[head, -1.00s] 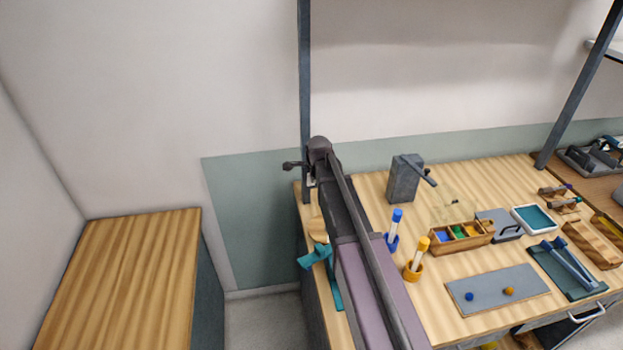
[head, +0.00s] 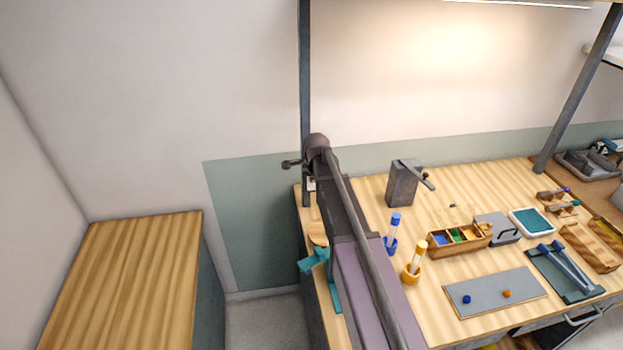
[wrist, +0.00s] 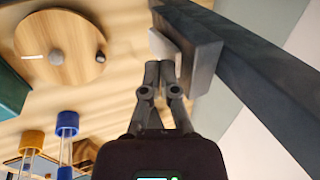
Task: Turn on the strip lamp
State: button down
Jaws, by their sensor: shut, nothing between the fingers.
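The strip lamp (head: 530,4) shows at the top edge of the head view as a thin bright line. It is lit and throws a warm glow on the wall below it. In the wrist view a pale rocker-like switch plate (wrist: 162,45) sits on a dark grey box (wrist: 203,56) fixed to the post. My gripper (wrist: 160,68) is shut and empty, its tips at or very close to the switch's lower edge; I cannot tell whether they touch. In the head view my arm hides the fingers and most of the switch.
The dark post (head: 306,80) rises beside the switch. A round wooden board (wrist: 62,58) with small knobs lies near my gripper. Blue (head: 393,232) and yellow (head: 415,262) capped tubes stand in holders right of my arm. A grey block with a lever (head: 402,185) stands behind them.

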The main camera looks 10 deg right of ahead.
jog(key=shift+r+p, duration=0.3)
jog(key=shift+r, duration=0.15)
jog(key=shift+s, duration=0.15)
jog(key=s+p+v, duration=0.1)
jog(key=p+v, duration=0.9)
jog(key=v, duration=0.1)
jog(key=shift+s, duration=0.35)
dwell(0.4)
dwell(0.6)
